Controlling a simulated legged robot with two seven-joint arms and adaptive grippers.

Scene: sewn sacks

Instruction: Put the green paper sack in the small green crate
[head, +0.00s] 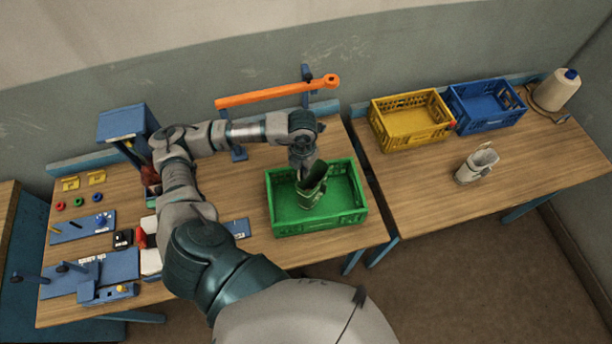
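The green paper sack (312,190) is upright, slightly tilted, with its mouth open towards me. It is inside the outline of the small green crate (345,220), near the crate's middle. I cannot tell whether its bottom touches the crate floor. My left gripper (304,168) points down at the back rim of the sack and appears shut on it; its fingertips are partly hidden by the sack. The crate stands on the left table near its right edge. My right gripper is not in view.
An orange bar (275,94) on blue posts stands behind the crate. Blue fixtures (110,270) crowd the left.

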